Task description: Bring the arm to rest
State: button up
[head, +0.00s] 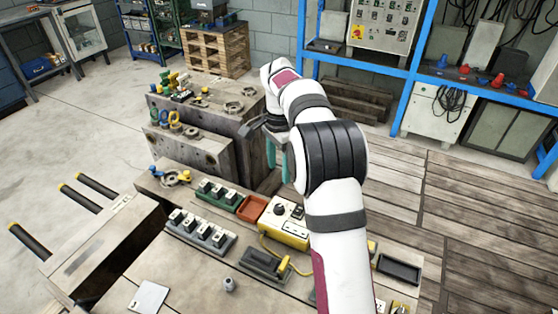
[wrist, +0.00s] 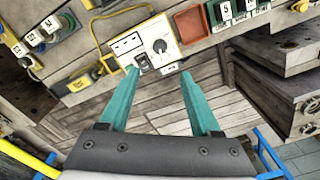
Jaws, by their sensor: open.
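My gripper (wrist: 165,97) is open in the wrist view, its two teal fingers apart with nothing between them. In the head view my gripper (head: 277,148) hangs at the end of my white arm, beside the stacked mould blocks. Part of it is hidden by the arm. The fingers touch nothing that I can see. A yellow control box (head: 284,222) with a dark knob stands on the bench below the gripper. In the wrist view the same yellow box (wrist: 143,45) shows beyond the fingertips.
A red tray (head: 252,209) and green block rack (head: 216,196) sit left of the box. A grey rack (head: 200,236) holds numbered blocks. Mould blocks (head: 190,150) stand behind the bench. A blue shelf (head: 400,70) stands at the back right. The plank floor (head: 480,200) at right is clear.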

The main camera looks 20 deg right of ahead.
jog(key=shift+r, duration=0.95)
